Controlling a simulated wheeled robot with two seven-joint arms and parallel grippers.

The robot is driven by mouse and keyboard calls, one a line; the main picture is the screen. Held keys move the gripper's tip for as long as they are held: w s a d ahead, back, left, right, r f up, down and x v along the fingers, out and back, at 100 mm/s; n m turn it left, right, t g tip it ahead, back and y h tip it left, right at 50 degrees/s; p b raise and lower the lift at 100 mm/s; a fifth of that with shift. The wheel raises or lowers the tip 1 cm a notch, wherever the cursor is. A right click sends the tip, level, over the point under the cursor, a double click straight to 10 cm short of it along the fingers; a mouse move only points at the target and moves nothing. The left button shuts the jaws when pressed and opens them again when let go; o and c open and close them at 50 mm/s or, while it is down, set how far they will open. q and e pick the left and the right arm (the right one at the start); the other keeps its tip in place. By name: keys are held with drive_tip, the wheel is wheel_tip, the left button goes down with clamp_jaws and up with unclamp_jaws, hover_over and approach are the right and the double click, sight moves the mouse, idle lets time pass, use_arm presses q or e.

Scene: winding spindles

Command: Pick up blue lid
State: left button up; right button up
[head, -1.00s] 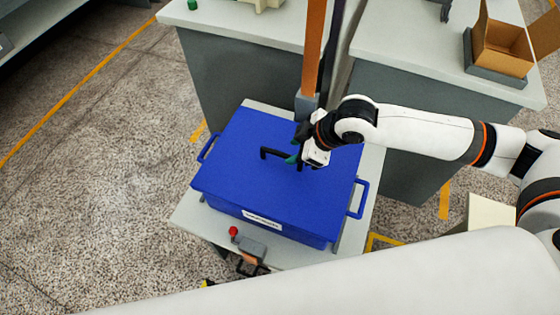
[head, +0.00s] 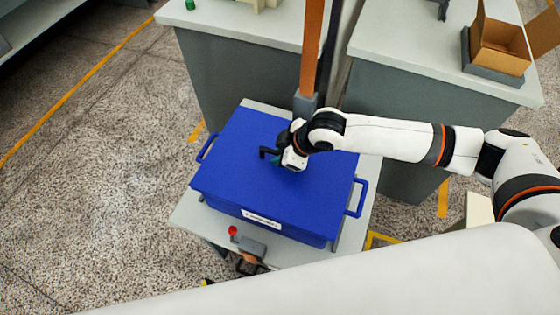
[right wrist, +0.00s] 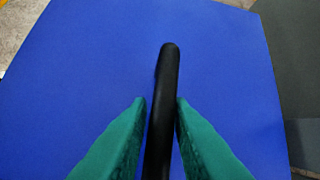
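The blue lid (head: 235,175) lies flat on a blue box with side handles, on a small pale table. A black bar handle (head: 265,153) stands on the lid's middle. My right gripper (head: 278,159) is low over the lid at the handle's right part, partly hiding it. In the right wrist view, the black handle (right wrist: 168,70) runs between the two green fingers of my right gripper (right wrist: 161,102). The fingers stand apart on either side of it, with a small gap at the left; contact at the right is unclear. My left gripper is out of view.
A red button (head: 233,230) on a small grey device sits at the pale table's (head: 190,215) front edge. An orange-brown post (head: 313,50) rises behind the box. Worktables stand behind, one with an open cardboard box (head: 500,45). The floor at left is clear.

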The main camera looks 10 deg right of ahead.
clamp_jaws()
